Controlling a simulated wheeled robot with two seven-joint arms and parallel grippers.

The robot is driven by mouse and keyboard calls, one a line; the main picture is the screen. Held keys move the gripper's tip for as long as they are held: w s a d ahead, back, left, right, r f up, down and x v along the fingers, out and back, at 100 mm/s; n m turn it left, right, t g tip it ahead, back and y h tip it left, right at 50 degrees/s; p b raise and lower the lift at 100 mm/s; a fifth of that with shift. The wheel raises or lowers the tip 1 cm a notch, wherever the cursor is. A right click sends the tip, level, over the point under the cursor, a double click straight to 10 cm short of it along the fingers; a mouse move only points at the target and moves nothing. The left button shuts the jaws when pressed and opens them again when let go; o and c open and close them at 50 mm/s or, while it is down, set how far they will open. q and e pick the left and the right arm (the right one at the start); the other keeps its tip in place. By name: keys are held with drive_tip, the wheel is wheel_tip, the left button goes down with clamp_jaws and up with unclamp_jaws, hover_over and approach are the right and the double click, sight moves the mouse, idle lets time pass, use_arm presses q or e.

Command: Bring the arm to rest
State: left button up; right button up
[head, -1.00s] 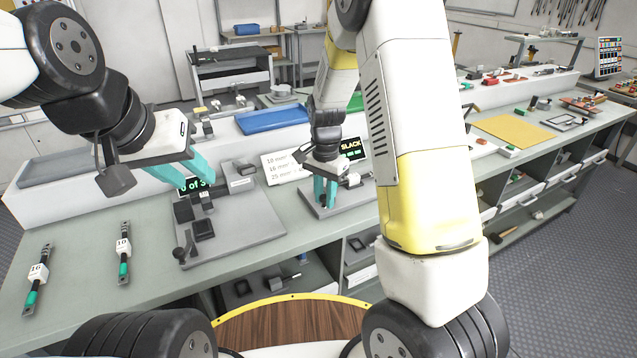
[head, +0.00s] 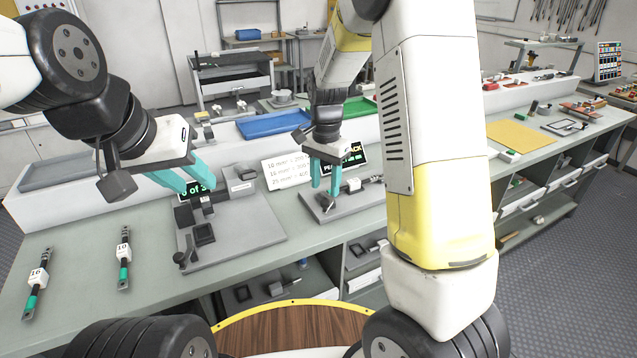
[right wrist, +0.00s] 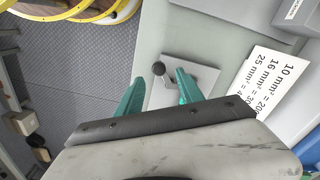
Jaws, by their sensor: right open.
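My right gripper (head: 325,190) hangs over the right-hand grey plate (head: 312,212), its two teal fingers apart and nothing seen between them. In the right wrist view its open fingers (right wrist: 155,95) stand either side of a black-knobbed lever (right wrist: 158,68); I cannot tell the height gap. A part with a white body (head: 354,185) lies at this fixture, in front of a black display (head: 352,153) with green text, partly hidden by the gripper.
Two marked parts, 16 (head: 35,288) and 10 (head: 123,258), lie on the bench at left. A white sign (head: 284,173) stands between the fixtures. Blue (head: 272,124) and green (head: 361,110) trays are behind. The bench front between the marked parts and left fixture is clear.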

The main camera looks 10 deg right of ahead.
drive_tip(key=shift+r, duration=0.85)
drive_tip(key=shift+s+d+r, duration=0.1)
drive_tip(key=shift+s+r, duration=0.05)
drive_tip(key=shift+r, duration=0.2)
drive_tip(key=s+d+r+n+t+y, duration=0.1)
drive_tip(key=s+d+r+n+t, duration=0.1)
drive_tip(key=s+r, duration=0.5)
drive_tip(key=s+d+r+n+t+y, duration=0.1)
drive_tip(key=s+r+n+t, duration=0.3)
drive_tip(key=s, duration=1)
wheel_tip(320, 180, up, 5)
drive_tip(key=d+n, duration=0.1)
drive_tip(key=n, duration=0.2)
drive_tip(key=shift+s+f, duration=0.2)
drive_tip(key=shift+s, duration=0.2)
